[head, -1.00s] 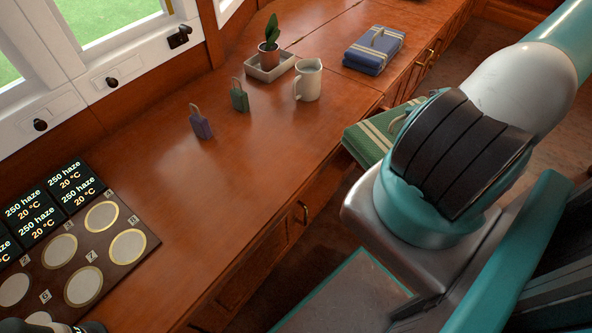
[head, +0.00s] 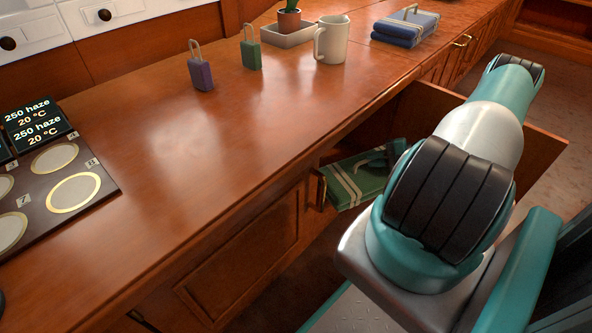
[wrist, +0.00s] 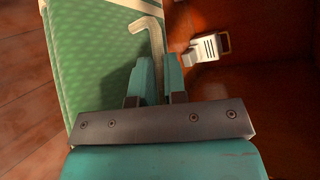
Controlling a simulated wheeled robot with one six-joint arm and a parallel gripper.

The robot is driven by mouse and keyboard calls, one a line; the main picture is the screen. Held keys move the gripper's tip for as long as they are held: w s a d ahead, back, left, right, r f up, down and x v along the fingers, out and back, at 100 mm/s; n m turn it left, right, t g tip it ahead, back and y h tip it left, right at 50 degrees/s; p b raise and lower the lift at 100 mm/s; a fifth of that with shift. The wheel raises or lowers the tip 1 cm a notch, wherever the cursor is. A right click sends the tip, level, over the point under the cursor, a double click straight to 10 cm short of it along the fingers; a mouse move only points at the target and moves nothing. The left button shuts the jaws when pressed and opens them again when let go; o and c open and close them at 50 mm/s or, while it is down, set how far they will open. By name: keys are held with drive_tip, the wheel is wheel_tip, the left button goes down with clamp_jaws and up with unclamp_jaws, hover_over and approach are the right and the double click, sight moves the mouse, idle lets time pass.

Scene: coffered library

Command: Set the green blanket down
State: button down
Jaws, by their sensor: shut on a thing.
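The green blanket (head: 358,183) is a folded green bundle with pale stripes and a handle. In the head view it is below the countertop's front edge, at an open cabinet compartment (head: 405,115), partly hidden by my arm. In the wrist view the blanket (wrist: 95,50) fills the left side, with its pale bent handle (wrist: 150,30) running between my fingers. My gripper (wrist: 159,75) is shut on that handle. Whether the blanket's underside touches anything is hidden.
The wooden countertop (head: 230,130) holds a purple padlock-shaped item (head: 200,74), a green one (head: 251,55), a mug (head: 331,40), a planter tray (head: 290,36) and a blue folded bundle (head: 404,30). An open wooden panel (head: 530,150) stands right.

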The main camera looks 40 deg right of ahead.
drive_tip(key=w+a+b, duration=0.2)
drive_tip(key=w+b, duration=0.7)
drive_tip(key=w, duration=1.1)
wheel_tip(320, 180, down, 7)
drive_tip(key=b, duration=0.6)
drive_tip(key=shift+w+d+f+b, duration=0.15)
drive_tip(key=shift+w+b, duration=0.15)
drive_tip(key=c, duration=1.2)
unclamp_jaws()
drive_tip(key=shift+o, duration=0.2)
